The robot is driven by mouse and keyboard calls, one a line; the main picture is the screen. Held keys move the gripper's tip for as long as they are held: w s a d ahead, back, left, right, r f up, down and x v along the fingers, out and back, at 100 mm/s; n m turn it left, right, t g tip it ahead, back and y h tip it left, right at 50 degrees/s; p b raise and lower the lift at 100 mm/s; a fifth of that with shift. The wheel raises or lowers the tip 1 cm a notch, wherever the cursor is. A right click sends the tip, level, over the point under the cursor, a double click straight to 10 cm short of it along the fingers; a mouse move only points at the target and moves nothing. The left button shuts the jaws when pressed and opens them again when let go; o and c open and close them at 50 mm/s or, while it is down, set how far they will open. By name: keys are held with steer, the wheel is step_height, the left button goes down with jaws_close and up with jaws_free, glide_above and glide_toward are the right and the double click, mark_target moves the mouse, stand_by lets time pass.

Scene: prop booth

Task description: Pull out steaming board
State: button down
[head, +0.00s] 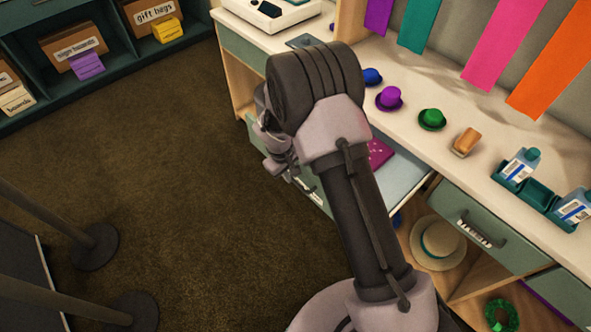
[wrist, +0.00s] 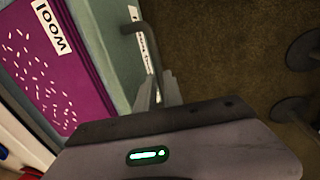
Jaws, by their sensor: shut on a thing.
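The steaming board (head: 407,178) is a pale blue flat surface that sticks out from under the counter, with a teal front. A grey bar handle (wrist: 150,45) and a white label on that front show in the wrist view. My gripper (wrist: 157,92) is shut on the handle. In the head view my gripper (head: 285,165) is at the board's front, partly hidden by my arm. A magenta piece (head: 379,153) lies on the board; the wrist view shows it with white flecks and a "wool" label (wrist: 50,25).
Small hats, including a purple one (head: 389,98), and a bottle holder (head: 537,196) stand on the counter. A teal drawer (head: 485,235) and a straw hat (head: 438,243) are to the right. Posts (head: 95,246) stand at lower left. The brown carpet (head: 190,170) between is clear.

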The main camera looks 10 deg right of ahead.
steer(key=shift+s+a, duration=0.15)
steer(key=c, duration=1.5)
jaws_free()
steer(key=a+r+p, duration=0.1)
steer(key=r+p, duration=0.1)
steer(key=r, duration=0.3)
steer(key=s+r+p, duration=0.1)
steer(key=r+p, duration=0.1)
steer(key=r, duration=0.4)
steer(key=s+a+r+p, duration=0.1)
steer(key=r+p, duration=0.1)
steer(key=r, duration=0.4)
steer(key=shift+a, duration=0.3)
